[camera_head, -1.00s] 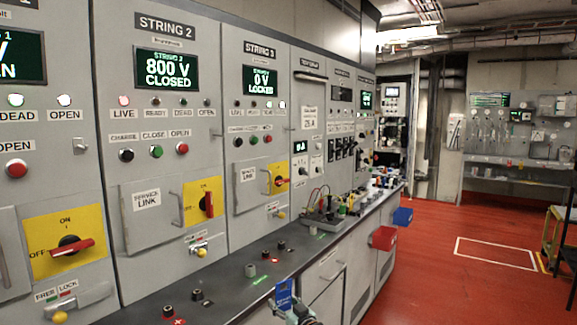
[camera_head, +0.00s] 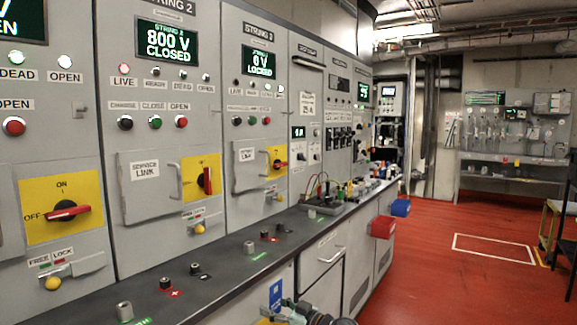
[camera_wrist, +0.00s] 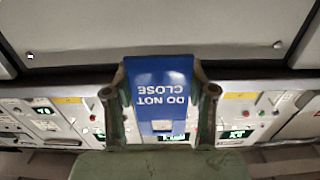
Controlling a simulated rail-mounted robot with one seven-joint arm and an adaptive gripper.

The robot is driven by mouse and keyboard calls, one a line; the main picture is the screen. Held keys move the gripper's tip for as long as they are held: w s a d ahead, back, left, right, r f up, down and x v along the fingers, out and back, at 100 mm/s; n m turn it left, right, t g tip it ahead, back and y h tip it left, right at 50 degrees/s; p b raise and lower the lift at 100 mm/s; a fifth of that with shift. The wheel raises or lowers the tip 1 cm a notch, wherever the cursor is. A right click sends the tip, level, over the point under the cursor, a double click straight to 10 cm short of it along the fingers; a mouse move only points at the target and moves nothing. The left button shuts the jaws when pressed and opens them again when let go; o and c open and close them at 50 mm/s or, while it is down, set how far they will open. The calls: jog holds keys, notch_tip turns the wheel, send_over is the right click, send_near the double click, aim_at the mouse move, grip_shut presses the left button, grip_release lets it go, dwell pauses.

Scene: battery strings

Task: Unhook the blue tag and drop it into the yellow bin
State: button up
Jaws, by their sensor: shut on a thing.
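The blue tag (camera_wrist: 160,88) is between the two fingers of my gripper (camera_wrist: 160,105) in the wrist view, with "DO NOT CLOSE" upside down on it. My gripper is shut on it. In the head view the tag (camera_head: 275,294) hangs in front of the counter's front edge, held by my gripper (camera_head: 277,311) at the bottom of the picture. The tag is clear of the panels and their switches. A small yellow patch shows at the bottom edge beside my gripper; I cannot tell whether it is the yellow bin.
A dark counter (camera_head: 222,262) runs along the grey cabinets, with several terminals on it. A red bin (camera_head: 382,227) and a blue bin (camera_head: 401,207) hang on its front farther along. The red floor (camera_head: 430,290) to the right is open.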

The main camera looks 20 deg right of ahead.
notch_tip(320, 180, down, 4)
jog(key=shift+f+b, duration=0.1)
jog(key=shift+b, duration=0.35)
jog(key=o, duration=1.2)
jog(key=shift+o, duration=0.2)
jog(key=v, duration=1.2)
